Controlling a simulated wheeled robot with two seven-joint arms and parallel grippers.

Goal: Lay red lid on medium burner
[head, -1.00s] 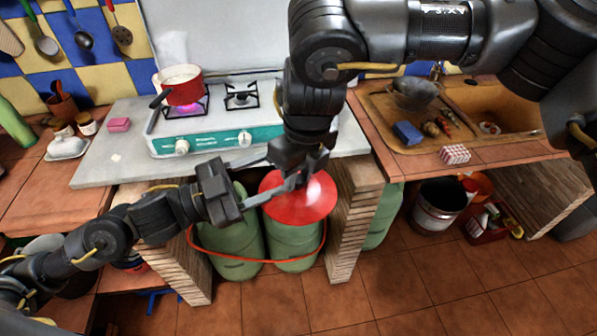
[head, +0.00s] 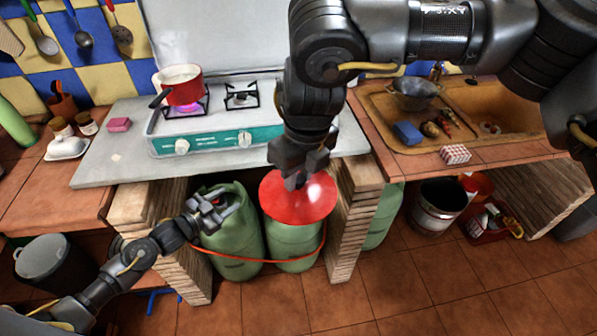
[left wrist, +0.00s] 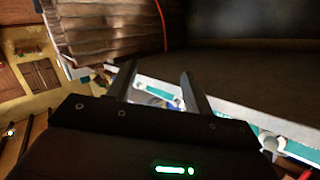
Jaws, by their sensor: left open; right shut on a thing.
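The red lid (head: 308,203) is a round disc hanging in front of the counter, over the green gas cylinders as seen in the head view. My right gripper (head: 293,181) is shut on it from above and covers part of its upper edge. My left gripper (head: 224,205) is open and empty, left of the lid and apart from it; its two spread fingers show in the left wrist view (left wrist: 156,78). My right arm hides the stove's right end, so which burner is medium is unclear.
A red pot (head: 182,88) stands over a lit flame on the left burner. A pink block (head: 119,125) and a white dish (head: 67,147) lie further left. Green cylinders (head: 233,235) and brick supports (head: 353,215) stand below the counter. The sink (head: 490,105) is at right.

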